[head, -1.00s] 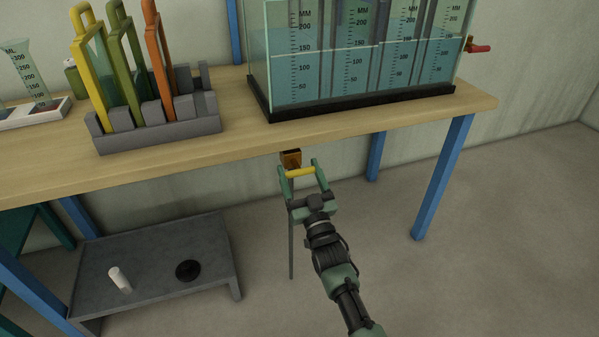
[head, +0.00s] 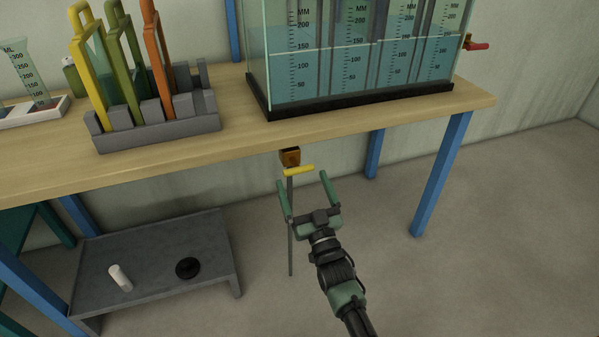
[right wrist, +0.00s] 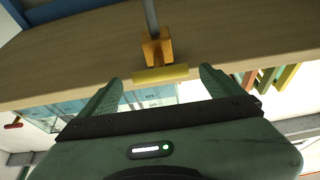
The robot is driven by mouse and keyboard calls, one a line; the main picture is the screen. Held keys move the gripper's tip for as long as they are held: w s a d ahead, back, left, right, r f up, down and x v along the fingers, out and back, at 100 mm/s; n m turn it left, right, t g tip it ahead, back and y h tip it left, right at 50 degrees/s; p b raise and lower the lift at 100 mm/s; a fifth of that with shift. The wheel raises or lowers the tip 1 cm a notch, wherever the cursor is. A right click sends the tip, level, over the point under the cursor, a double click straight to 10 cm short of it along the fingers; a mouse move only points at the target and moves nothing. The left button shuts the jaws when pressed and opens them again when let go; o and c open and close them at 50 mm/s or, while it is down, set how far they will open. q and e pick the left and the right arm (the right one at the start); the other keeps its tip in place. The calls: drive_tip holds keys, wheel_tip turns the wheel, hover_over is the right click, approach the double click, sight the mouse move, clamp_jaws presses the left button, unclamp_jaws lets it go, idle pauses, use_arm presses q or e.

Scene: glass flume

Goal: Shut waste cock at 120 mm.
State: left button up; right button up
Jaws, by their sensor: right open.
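The waste cock is a brass block (head: 290,157) with a yellow lever (head: 299,170), under the front edge of the bench on a thin grey pipe. The lever lies crosswise to the pipe. My right gripper (head: 302,180) is open and empty, just below and in front of the lever, apart from it. In the right wrist view the lever (right wrist: 160,74) shows between the open fingertips, beyond them. The glass tank (head: 350,70) stands on the bench; its water surface looks near or slightly below the 150 mark on the left scale. My left gripper is not in view.
A red-handled tap (head: 477,46) sticks out at the tank's right end. A grey rack (head: 160,135) with coloured frames stands left on the wooden bench (head: 240,135). A low grey table (head: 150,255) is below left; blue bench legs (head: 440,180) stand right. The floor between is clear.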

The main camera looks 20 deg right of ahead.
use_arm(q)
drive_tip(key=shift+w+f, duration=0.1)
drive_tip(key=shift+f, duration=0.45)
use_arm(e)
drive_tip(key=shift+v, duration=1.7)
